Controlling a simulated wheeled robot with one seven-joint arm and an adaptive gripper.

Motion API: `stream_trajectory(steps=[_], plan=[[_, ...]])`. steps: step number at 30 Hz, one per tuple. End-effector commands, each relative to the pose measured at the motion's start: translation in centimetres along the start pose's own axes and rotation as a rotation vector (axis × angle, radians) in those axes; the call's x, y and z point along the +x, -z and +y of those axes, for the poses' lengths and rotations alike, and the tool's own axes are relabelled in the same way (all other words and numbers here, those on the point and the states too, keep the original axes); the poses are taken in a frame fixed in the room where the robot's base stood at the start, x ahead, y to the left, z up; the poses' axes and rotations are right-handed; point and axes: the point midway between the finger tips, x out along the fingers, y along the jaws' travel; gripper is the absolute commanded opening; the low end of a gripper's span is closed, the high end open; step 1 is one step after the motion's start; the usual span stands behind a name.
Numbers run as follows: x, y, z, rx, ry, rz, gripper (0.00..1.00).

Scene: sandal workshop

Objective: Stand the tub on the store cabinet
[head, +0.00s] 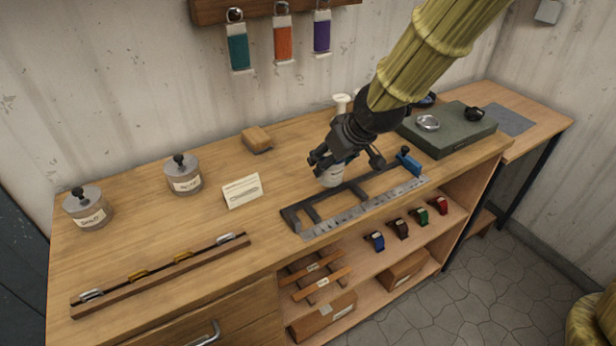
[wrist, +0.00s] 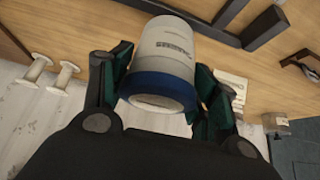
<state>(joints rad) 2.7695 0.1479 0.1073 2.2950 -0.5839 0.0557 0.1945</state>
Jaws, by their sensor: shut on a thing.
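The tub (head: 331,176) is a small pale cylinder with a printed label, partly hidden by my gripper (head: 330,160) in the head view. In the wrist view, the tub (wrist: 175,45) shows a blue band at its near end. My gripper (wrist: 162,82) has its dark green fingers on both sides of it and is shut on it. The tub is over the middle of the wooden bench, beside the dark metal frame; I cannot tell whether it touches the bench. A dark blue-grey piece (head: 18,250) stands at the far left edge; I cannot tell whether it is the store cabinet.
Two lidded tins (head: 184,176) and a card (head: 242,190) stand left of the tub. The dark frame with a steel ruler (head: 365,207) lies just in front. A green box (head: 448,130) is at right, a wooden rail (head: 160,275) at front left. Open shelves sit below.

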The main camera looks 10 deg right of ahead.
Motion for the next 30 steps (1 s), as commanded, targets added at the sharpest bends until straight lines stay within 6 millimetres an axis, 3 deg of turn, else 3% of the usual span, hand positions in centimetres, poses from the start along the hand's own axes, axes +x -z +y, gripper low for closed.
stream_trajectory(steps=[6,11,30], plan=[[0.3,-1.4,-0.8,-0.025,0.020,0.003,0.29],[0.2,-1.3,-0.7,-0.032,0.024,0.003,0.29],[5.5,5.0,8.3,-0.030,0.024,0.003,0.29]])
